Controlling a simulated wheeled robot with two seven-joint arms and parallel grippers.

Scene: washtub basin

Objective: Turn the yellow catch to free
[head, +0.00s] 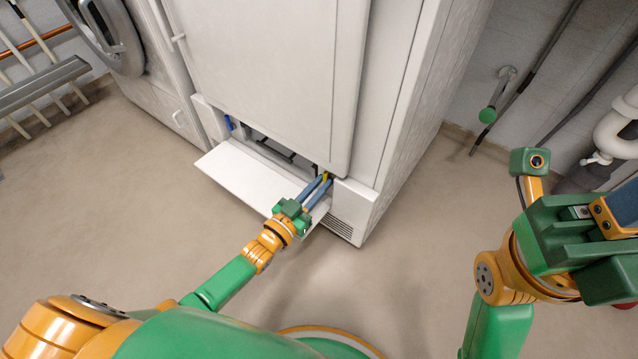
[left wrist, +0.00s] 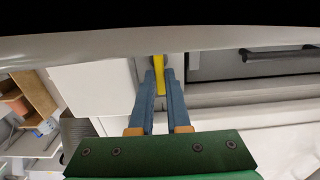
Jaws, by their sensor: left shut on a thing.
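The yellow catch (head: 326,175) is at the right end of the low opening in the white cabinet's base. My left gripper (head: 324,180) reaches into that opening with its blue fingers shut on the catch. In the left wrist view the yellow catch (left wrist: 159,75) shows between the tips of the two blue fingers (left wrist: 160,80). The catch's far end is hidden by the cabinet edge. My right arm is at the right of the head view, away from the cabinet. Its fingertips are not clearly visible.
A white flap (head: 240,182) lies folded down in front of the opening. A blue catch (head: 229,123) is at the opening's left end. A dark bar (left wrist: 280,54) lies inside. The floor in front is clear.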

